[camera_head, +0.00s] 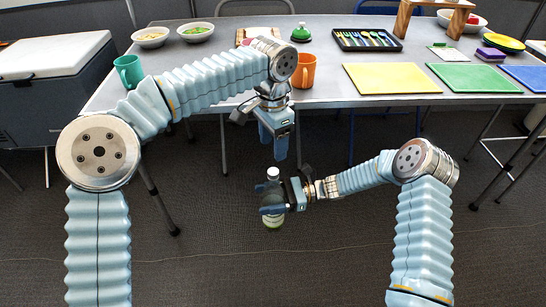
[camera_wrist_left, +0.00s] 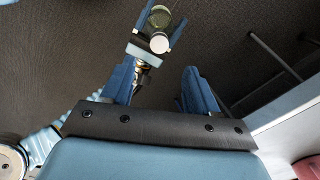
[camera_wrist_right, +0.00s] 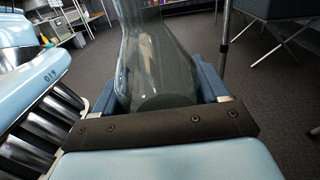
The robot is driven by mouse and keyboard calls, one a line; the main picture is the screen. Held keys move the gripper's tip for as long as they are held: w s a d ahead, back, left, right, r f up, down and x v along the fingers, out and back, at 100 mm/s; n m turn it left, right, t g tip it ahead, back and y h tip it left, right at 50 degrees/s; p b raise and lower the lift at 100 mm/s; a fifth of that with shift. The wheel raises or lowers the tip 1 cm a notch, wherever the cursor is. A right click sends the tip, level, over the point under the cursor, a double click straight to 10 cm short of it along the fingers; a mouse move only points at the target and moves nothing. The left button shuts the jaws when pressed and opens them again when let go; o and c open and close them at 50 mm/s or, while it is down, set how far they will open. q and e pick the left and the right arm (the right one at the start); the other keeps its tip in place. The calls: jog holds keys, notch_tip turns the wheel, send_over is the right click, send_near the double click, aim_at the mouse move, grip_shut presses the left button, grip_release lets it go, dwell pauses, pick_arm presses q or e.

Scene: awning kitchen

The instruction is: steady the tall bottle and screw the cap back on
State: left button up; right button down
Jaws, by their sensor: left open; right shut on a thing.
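My right gripper (camera_head: 272,190) is shut on the tall bottle (camera_head: 273,220) and holds it roughly upright in the air in front of the table. In the right wrist view the clear bottle (camera_wrist_right: 155,60) fills the space between the fingers. A white cap (camera_head: 272,173) shows at the bottle's top; the left wrist view shows this cap (camera_wrist_left: 159,43) as a pale disc over the bottle (camera_wrist_left: 160,18). I cannot tell whether it is tight. My left gripper (camera_head: 281,148) is open and empty, pointing down a little above the cap; its spread fingers (camera_wrist_left: 158,72) touch nothing.
The table (camera_head: 325,100) stands behind my grippers. An orange mug (camera_head: 304,71) and a green-topped item (camera_head: 301,32) stand near my left wrist. A yellow mat (camera_head: 391,78) and a cutlery tray (camera_head: 366,40) lie to the right. The space around the bottle is free.

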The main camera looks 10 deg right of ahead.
pick_arm(q)
jog(key=shift+r, duration=1.75)
